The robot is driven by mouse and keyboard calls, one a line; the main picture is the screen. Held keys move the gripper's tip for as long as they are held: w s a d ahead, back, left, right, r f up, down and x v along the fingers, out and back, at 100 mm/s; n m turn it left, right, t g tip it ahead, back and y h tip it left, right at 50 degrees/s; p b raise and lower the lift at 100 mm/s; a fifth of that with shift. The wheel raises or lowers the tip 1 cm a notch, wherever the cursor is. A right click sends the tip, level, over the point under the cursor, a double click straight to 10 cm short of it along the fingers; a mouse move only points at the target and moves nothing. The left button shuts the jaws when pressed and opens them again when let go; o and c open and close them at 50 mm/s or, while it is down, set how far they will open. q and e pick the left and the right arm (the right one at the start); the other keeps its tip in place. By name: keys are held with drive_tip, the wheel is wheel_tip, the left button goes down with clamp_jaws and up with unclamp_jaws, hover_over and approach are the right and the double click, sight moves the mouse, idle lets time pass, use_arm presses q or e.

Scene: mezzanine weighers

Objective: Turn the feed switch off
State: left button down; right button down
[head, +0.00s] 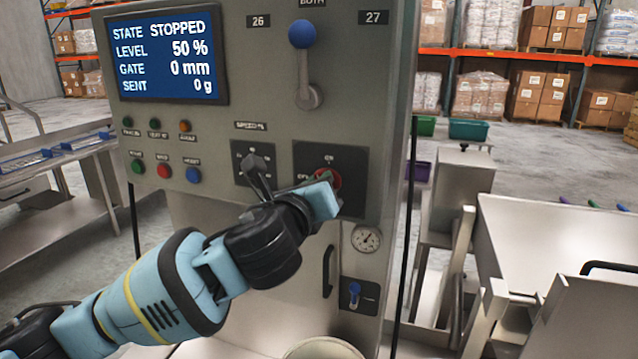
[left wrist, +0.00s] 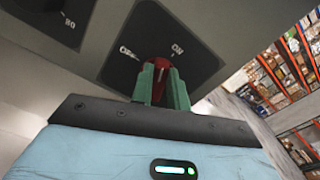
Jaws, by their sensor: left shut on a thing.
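The feed switch is a red rotary knob (head: 326,182) on a dark plate (head: 345,165) on the grey machine panel. The plate is marked ON, with an OFF label partly hidden at its left. In the left wrist view the red knob (left wrist: 158,66) shows between the two green fingers of my left gripper (left wrist: 161,84), which is shut on it. ON is at its upper right and OFF at its upper left. In the head view my gripper (head: 328,188) covers part of the knob, so its exact pointing is hard to tell. My right gripper is not in view.
A black selector knob (head: 257,172) sits just left of the switch, close to my left wrist. The display (head: 168,53) reads STOPPED, level 50 %, gate 0 mm. A blue-ball lever (head: 303,62) is above.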

use_arm(q)
drive_tip(key=n, duration=0.4)
drive_tip(key=f+n, duration=0.1)
drive_tip(key=n, duration=0.8)
drive_tip(key=shift+w+a+f, duration=0.15)
drive_tip(key=shift+a+f, duration=0.05)
drive_tip(key=shift+a, duration=0.2)
idle(0.3)
drive_tip(key=c, duration=1.4)
unclamp_jaws()
drive_tip(key=shift+o, duration=0.2)
drive_tip(key=v, duration=0.8)
